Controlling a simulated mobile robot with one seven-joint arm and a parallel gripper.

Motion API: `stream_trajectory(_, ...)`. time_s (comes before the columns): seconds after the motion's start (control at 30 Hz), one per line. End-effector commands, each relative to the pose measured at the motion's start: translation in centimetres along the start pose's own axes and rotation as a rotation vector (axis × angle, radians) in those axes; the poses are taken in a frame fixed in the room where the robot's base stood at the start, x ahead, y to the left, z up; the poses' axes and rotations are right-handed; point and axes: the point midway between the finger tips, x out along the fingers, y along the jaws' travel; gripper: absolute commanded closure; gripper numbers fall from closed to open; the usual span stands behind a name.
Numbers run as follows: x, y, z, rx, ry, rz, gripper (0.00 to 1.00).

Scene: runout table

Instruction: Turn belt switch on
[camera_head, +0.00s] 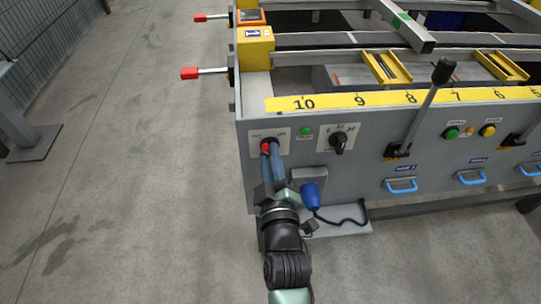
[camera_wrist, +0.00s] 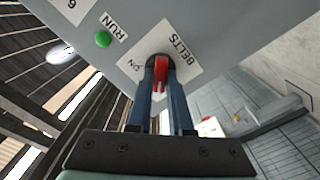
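The belt switch (camera_head: 266,147) is a red handle on a white plate at the left end of the grey panel. It also shows in the wrist view (camera_wrist: 161,66), beside the words BELTS and ON. My gripper (camera_head: 271,151) reaches up to it from below with two blue fingers. In the wrist view my gripper (camera_wrist: 161,78) has one finger on each side of the red handle, seemingly closed on it. The fingertips hide part of the switch, and I cannot tell which position it points to.
A green RUN light (camera_head: 306,131) and a black rotary knob (camera_head: 338,142) sit to the right on the panel. A blue plug (camera_head: 310,195) with a black cable is close to my wrist. A long lever (camera_head: 422,105) stands farther right. Floor to the left is clear.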

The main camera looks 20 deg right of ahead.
Motion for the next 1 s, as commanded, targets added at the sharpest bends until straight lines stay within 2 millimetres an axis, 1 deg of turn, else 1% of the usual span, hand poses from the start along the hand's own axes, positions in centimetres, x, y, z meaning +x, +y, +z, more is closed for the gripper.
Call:
stream_trajectory(0.37, -0.02, 0.01, -0.01, 0.008, 0.0, 0.0, 1.0)
stream_trajectory(0.57, -0.03, 0.02, -0.02, 0.068, 0.0, -0.001, 1.0)
stream_trajectory(0.77, -0.03, 0.09, -0.03, 0.2, -0.001, -0.001, 1.0)
stream_trajectory(1.0, -0.04, 0.21, -0.03, 0.422, 0.0, 0.0, 1.0)
